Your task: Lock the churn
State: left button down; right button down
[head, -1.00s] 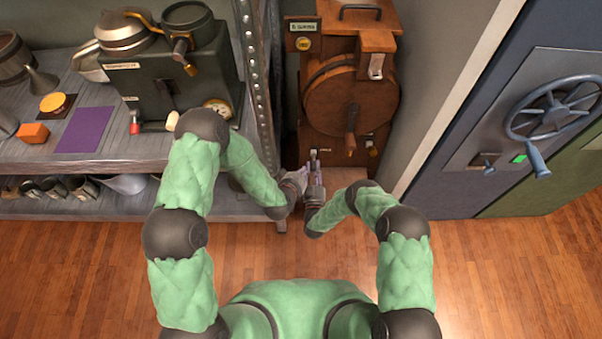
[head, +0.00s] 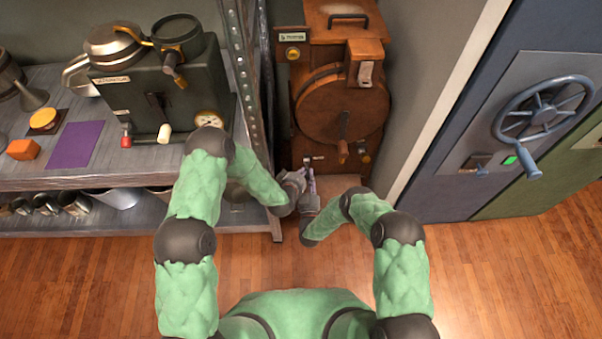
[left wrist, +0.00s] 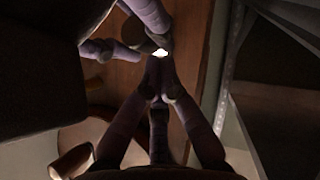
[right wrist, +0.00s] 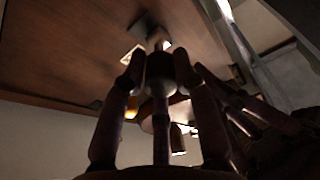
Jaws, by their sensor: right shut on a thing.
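The churn (head: 337,104) is a brown wooden cabinet with a round drum on its front and a crank handle (head: 343,151). It stands between the shelf and the wall. Both my grippers are close together low at its front. My right gripper (head: 309,186) has its fingers closed around a small dark fitting (right wrist: 160,68) below a wooden surface. My left gripper (head: 296,180) is just left of it. Its fingertips come together in the left wrist view (left wrist: 158,75), with nothing seen between them. The exact shape of the held fitting is hidden by the fingers.
A metal shelf (head: 90,178) with a dark green machine (head: 150,95) stands close on the left. Its upright post (head: 250,90) is beside my left arm. A blue safe door with a wheel (head: 544,108) is at the right. The wooden floor in front is clear.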

pick_arm(q)
jog(key=shift+s+d+f+t, duration=0.1)
jog(key=shift+f+t, duration=0.2)
jog(key=shift+f, duration=0.35)
pick_arm(e)
jog(key=shift+a+r, duration=0.15)
jog(key=shift+r, duration=0.05)
